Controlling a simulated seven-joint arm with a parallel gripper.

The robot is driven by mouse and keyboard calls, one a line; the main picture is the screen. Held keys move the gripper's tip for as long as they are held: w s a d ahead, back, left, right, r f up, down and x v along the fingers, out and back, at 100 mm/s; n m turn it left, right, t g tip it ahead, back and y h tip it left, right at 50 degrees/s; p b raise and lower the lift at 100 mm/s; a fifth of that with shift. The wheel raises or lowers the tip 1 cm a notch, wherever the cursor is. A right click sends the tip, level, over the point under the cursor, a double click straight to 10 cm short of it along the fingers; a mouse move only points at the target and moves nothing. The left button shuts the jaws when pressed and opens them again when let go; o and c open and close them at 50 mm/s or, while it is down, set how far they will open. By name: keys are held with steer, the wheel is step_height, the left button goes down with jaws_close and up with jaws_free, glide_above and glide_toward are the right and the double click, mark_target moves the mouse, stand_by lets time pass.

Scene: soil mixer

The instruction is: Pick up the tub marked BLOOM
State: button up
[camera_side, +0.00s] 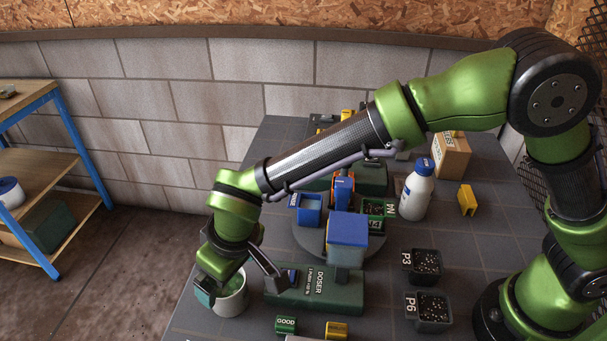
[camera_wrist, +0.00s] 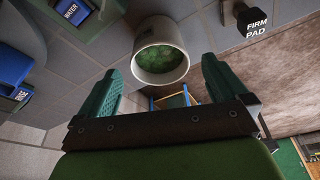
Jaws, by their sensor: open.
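A white tub (camera_side: 236,303) with green contents stands at the table's front left edge in the side view. It also shows in the wrist view (camera_wrist: 155,28), where its open mouth faces the camera, just beyond my fingertips. The word BLOOM is not legible on it or anywhere else. My gripper (camera_side: 211,291) is at the tub's left side in the side view and partly overlaps it. In the wrist view my gripper (camera_wrist: 162,75) has its two green fingers wide apart with nothing held between them. Whether a finger touches the tub cannot be told.
The green DOSER block (camera_side: 345,292) stands close right of the tub. The GOOD block (camera_side: 286,325) and a yellow block (camera_side: 336,330) are in front. Pots P3 (camera_side: 427,264) and P6 (camera_side: 433,310), a white bottle (camera_side: 415,196) and a turntable (camera_side: 310,238) lie further right and back.

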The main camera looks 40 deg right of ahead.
mark_target(224, 296)
steer(key=x, duration=0.8)
steer(key=shift+w, duration=0.3)
steer(key=c, duration=1)
